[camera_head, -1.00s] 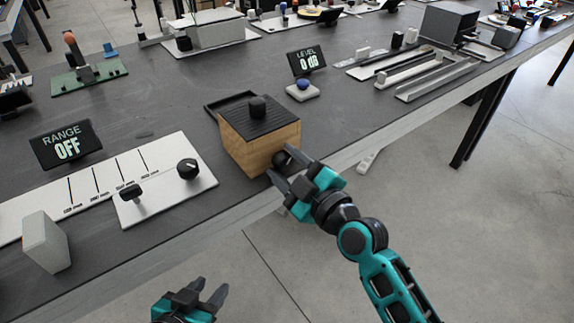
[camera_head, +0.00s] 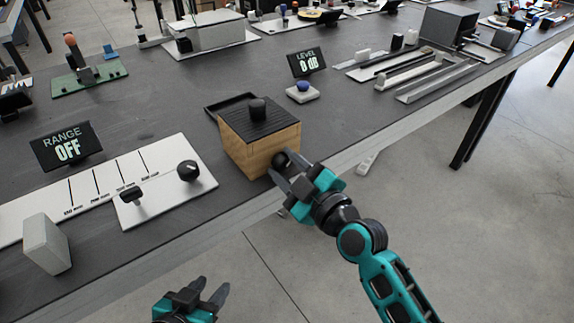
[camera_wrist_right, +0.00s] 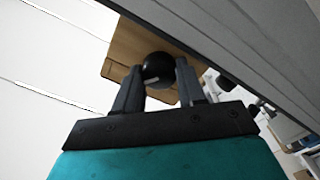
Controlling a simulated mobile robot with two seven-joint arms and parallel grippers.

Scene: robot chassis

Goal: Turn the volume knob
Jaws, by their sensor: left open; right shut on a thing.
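A wooden box (camera_head: 255,151) with a black slatted lid stands at the table's front edge. A round black knob (camera_head: 279,159) is on its front face. It also shows in the right wrist view (camera_wrist_right: 157,68), between the two fingers. My right gripper (camera_head: 285,172) is shut on this knob, one finger on each side. My left gripper (camera_head: 209,292) is open and empty, low in the head view, in front of the table.
A second black knob (camera_head: 188,170) sits on a white panel (camera_head: 160,203) to the left. A "RANGE OFF" display (camera_head: 66,145) and a grey block (camera_head: 47,243) are near it. A blue-topped button (camera_head: 303,86) and slotted rails (camera_head: 437,81) lie to the right. The dark tabletop (camera_head: 150,85) behind the box is partly clear.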

